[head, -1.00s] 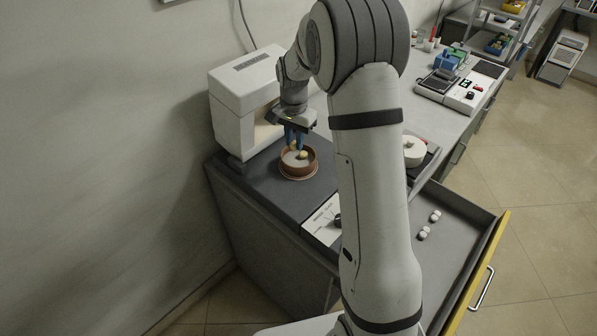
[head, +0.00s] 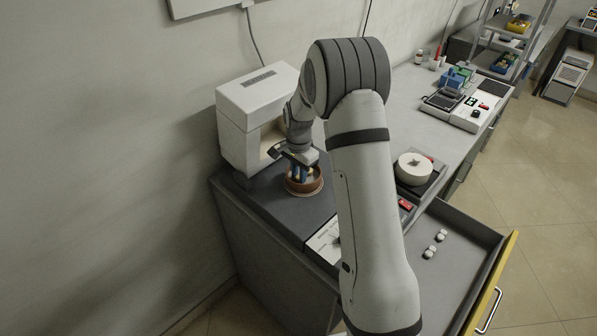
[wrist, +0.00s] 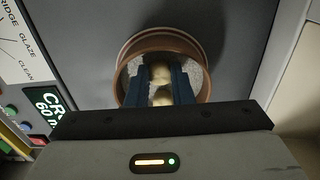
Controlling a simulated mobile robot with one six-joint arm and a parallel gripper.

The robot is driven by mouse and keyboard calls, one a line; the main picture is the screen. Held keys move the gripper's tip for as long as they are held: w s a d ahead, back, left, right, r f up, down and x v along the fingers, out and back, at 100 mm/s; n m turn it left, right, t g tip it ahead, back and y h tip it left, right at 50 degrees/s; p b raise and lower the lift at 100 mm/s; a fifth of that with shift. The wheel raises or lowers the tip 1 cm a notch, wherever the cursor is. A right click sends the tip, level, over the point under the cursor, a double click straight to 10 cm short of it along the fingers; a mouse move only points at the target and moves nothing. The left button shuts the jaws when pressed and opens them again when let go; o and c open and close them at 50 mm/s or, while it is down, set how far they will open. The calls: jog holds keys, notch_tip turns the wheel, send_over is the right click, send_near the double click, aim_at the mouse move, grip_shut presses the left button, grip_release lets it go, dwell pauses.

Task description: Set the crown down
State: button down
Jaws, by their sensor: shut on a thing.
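My gripper (head: 298,175) reaches down into a round brown dish (head: 306,192) on the dark top of the bench. In the wrist view its blue fingers (wrist: 162,82) are shut on a cream-coloured crown (wrist: 161,97), low between them inside the dish (wrist: 128,57). A second cream lump (wrist: 162,72) shows just beyond it, near the fingertips. The dish holds a pale grainy fill (wrist: 196,80). The fingers hide the crown's underside, so I cannot tell whether it touches the fill.
A white machine (head: 240,125) stands behind the dish, with a labelled control panel (head: 325,240) in front. A round white block (head: 413,168) sits to the right. An open drawer (head: 455,265) with several small white pieces (head: 435,245) juts out at the right.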

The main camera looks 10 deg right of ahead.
jog(key=shift+f, duration=0.1)
jog(key=c, duration=1.3)
grip_release()
notch_tip(320, 180, up, 11)
jog(key=b, duration=0.1)
jog(key=s+r+n, duration=0.3)
jog(key=s+r, duration=0.4)
jog(key=s+n+t, duration=0.1)
jog(key=s+n, duration=0.1)
jog(key=s, duration=0.6)
jog(key=s+r+n+t, duration=0.1)
jog(key=s+n, duration=0.2)
jog(key=s, duration=0.5)
jog(key=s+n+t, duration=0.1)
jog(key=s+n, duration=0.2)
jog(key=s, duration=0.6)
jog(key=shift+r, duration=0.2)
